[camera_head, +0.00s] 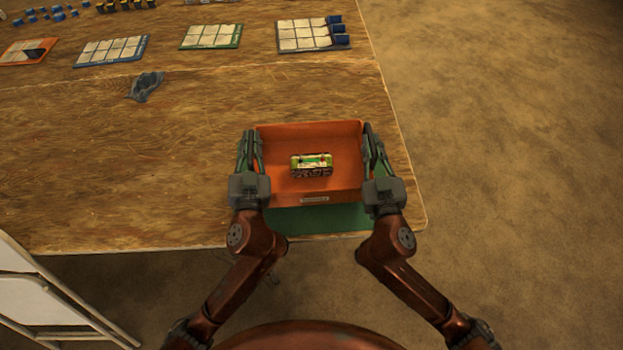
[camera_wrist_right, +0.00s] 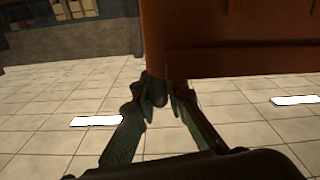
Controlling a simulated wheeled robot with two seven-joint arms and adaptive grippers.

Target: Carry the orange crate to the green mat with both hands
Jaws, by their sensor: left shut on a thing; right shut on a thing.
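The orange crate (camera_head: 345,190) is near the front right corner of the wooden table, with a small green and dark box (camera_head: 312,165) inside. My left gripper (camera_head: 252,135) is shut on its left wall, and my right gripper (camera_head: 372,132) is shut on its right wall. The green mat (camera_head: 318,220) shows beyond the crate's near side; the rest of it is hidden under the crate. I cannot tell whether the crate touches the mat. In the right wrist view, the crate (camera_wrist_right: 235,40) fills the upper right, with the right gripper's fingertips (camera_wrist_right: 160,90) at its lower edge.
A crumpled grey cloth (camera_head: 146,86) lies left of the crate. Several gridded trays stand farther back, including a blue one (camera_head: 112,50) and a dark one (camera_head: 312,35). A white folding chair (camera_head: 45,300) is at the lower left. The table's right edge is close to the crate.

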